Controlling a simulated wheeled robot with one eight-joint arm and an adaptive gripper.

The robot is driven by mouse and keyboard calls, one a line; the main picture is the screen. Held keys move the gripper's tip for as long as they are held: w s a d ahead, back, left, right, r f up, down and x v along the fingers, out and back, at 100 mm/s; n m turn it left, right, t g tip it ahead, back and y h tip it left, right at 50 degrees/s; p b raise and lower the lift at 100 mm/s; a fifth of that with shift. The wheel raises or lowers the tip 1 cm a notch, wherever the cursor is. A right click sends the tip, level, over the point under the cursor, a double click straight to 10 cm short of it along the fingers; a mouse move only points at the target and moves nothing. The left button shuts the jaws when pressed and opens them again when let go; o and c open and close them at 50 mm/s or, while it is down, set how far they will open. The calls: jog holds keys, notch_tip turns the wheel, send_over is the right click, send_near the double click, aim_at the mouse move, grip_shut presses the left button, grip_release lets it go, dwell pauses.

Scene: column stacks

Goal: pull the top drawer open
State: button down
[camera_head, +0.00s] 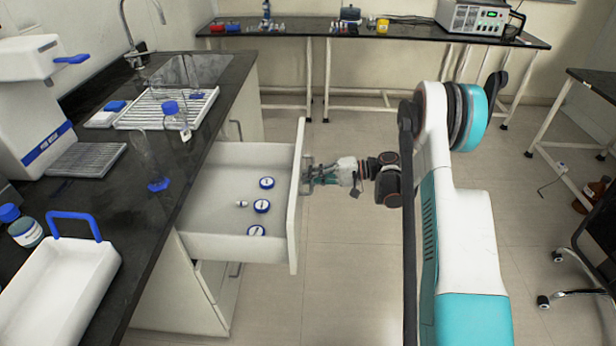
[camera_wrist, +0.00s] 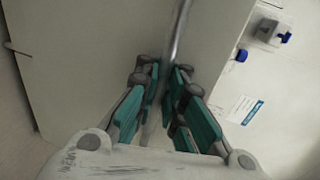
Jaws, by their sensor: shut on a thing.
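The top drawer (camera_head: 210,205) is white and stands pulled out from under the black counter, with its inside showing. Several blue-and-white round items (camera_head: 266,183) lie on its floor. My gripper (camera_head: 308,175) is at the outer side of the drawer front (camera_head: 295,215), shut on the metal drawer handle. In the wrist view the handle (camera_wrist: 181,30) is a grey bar that runs down between the green finger pads of my gripper (camera_wrist: 168,95). The part of the handle between the fingers is mostly hidden.
The black counter (camera_head: 150,215) holds a white tray with a blue handle (camera_head: 65,270), a drying rack (camera_head: 165,108), bottles and a white machine (camera_head: 35,110). A lower drawer (camera_head: 218,285) is below. Open floor (camera_head: 345,270) lies right of the drawer.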

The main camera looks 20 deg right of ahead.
jog(key=c, duration=2)
grip_release()
jog(key=v, duration=1.2)
